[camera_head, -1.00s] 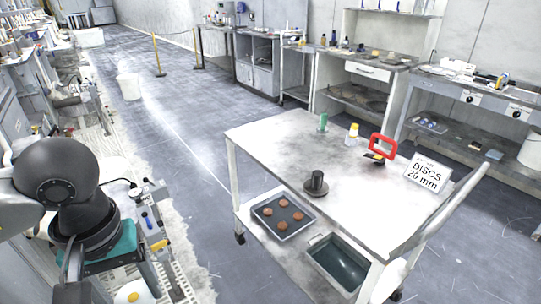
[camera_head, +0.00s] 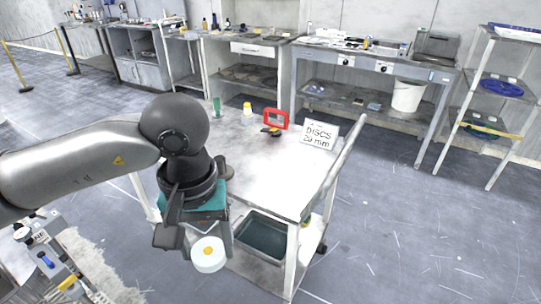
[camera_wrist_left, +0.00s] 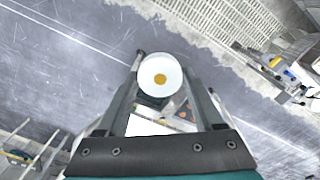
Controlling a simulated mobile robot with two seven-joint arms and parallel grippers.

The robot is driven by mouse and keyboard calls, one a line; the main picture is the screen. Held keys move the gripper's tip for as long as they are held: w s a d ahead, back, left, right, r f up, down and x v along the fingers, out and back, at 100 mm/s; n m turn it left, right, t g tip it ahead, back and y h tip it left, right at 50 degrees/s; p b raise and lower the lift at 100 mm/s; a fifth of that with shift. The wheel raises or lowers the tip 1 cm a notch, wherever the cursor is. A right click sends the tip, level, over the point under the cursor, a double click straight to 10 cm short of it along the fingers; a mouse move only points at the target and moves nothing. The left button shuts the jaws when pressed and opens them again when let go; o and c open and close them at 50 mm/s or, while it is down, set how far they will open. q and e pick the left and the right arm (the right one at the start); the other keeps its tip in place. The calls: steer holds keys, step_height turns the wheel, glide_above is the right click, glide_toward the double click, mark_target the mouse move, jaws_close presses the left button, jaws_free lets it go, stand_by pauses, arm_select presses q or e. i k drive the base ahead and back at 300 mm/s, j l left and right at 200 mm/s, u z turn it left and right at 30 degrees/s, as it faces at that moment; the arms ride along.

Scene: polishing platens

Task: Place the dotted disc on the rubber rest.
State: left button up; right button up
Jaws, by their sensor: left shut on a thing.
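The dotted disc (camera_head: 209,256) is white with a yellow dot in its middle. My left gripper (camera_head: 197,241) is shut on it, and it hangs at the fingertips in front of the trolley's near left side. In the left wrist view the disc (camera_wrist_left: 160,74) shows between the two fingers. A dark, round-based piece (camera_head: 225,171), which looks like the rubber rest, stands on the trolley top (camera_head: 262,177) just behind my wrist, partly hidden by it. The disc is apart from it. My right gripper is not in view.
On the trolley top are a green bottle (camera_head: 217,106), a yellow-white bottle (camera_head: 248,116), a red frame (camera_head: 276,118) and a "DISCS 20 mm" sign (camera_head: 320,134). A dark bin (camera_head: 265,236) sits on the lower shelf. The trolley's middle is clear.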

mark_target(219, 158)
steer(key=i+j+z, duration=0.15)
steer(key=i+z, duration=0.15)
steer(key=z, duration=0.2)
steer(key=i+j+z, duration=0.25)
steer(key=z, duration=0.25)
steer(key=i+j, duration=0.35)
steer(key=j, duration=0.2)
